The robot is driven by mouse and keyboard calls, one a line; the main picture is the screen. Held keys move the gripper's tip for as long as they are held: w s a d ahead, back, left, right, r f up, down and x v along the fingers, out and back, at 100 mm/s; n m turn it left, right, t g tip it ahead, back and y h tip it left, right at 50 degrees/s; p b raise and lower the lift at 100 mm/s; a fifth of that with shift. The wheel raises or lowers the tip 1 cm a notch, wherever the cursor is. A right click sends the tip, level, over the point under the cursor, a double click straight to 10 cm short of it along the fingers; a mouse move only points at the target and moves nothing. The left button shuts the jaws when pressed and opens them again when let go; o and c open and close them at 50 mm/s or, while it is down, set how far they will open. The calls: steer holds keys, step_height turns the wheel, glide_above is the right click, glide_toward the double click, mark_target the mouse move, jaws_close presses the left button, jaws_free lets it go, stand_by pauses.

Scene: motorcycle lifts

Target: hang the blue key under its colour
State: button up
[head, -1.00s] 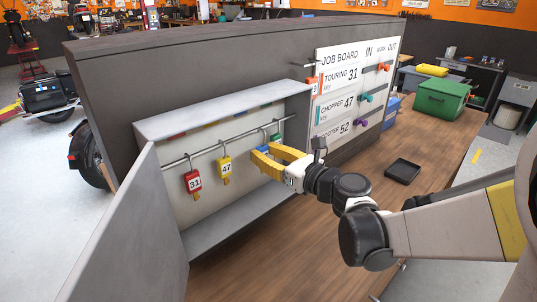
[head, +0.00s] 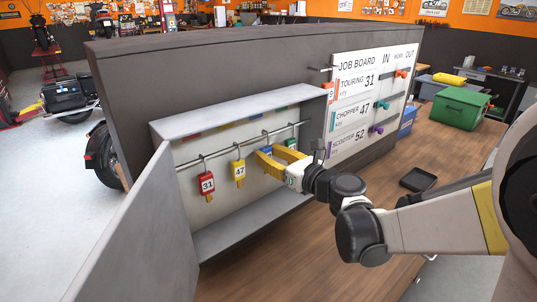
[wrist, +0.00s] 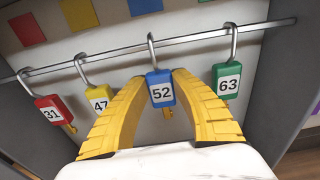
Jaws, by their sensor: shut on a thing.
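The blue key tag (wrist: 159,88), marked 52, hangs upright by its hook from the metal rail (wrist: 195,36) in the wrist view. A gold key shows below it. My gripper (wrist: 161,78) has its yellow fingers closed on the tag's two sides. In the head view my gripper (head: 268,155) reaches into the open cabinet and largely hides the blue tag. A blue square (wrist: 145,5) is on the back panel above the tag, slightly left of it in the wrist view.
Red tag 31 (wrist: 52,110) and yellow tag 47 (wrist: 99,100) hang to the left, green tag 63 (wrist: 227,80) close on the right. The cabinet door (head: 140,235) stands open at left. A job board (head: 362,100) is to the right. A black tray (head: 418,180) lies on the wooden top.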

steer(key=o, duration=1.1)
steer(key=f+v, duration=0.1)
steer(key=v, duration=1.1)
steer(key=s+a+f+n+g+h+b, duration=0.25)
steer(key=s+f+n+g+b, duration=0.25)
steer(key=s+f+n, duration=0.7)
steer(key=shift+s+d+f+n+g+h+b, duration=0.5)
steer(key=shift+s+d+f+n+h, duration=0.65)
steer(key=shift+n, duration=1.7)
steer(key=shift+s+d+f+n+g+h+b, duration=0.25)
steer(key=shift+s+d+f+n+h+b, duration=0.85)
steer(key=shift+n, duration=1.8)
steer(key=shift+s+d+f+n+g+h+b, duration=0.15)
steer(key=shift+s+d+f+n+g+h, duration=0.35)
steer(key=shift+s+d+n+h, duration=1.35)
steer(key=shift+w+d+f+n+t+y, duration=0.1)
steer(key=shift+w+n+t+y, duration=0.05)
steer(key=shift+w+n+y, duration=0.3)
steer(key=shift+w+d+f+n+t+y, duration=0.1)
steer(key=shift+w+n, duration=0.1)
steer(key=shift+n, duration=0.35)
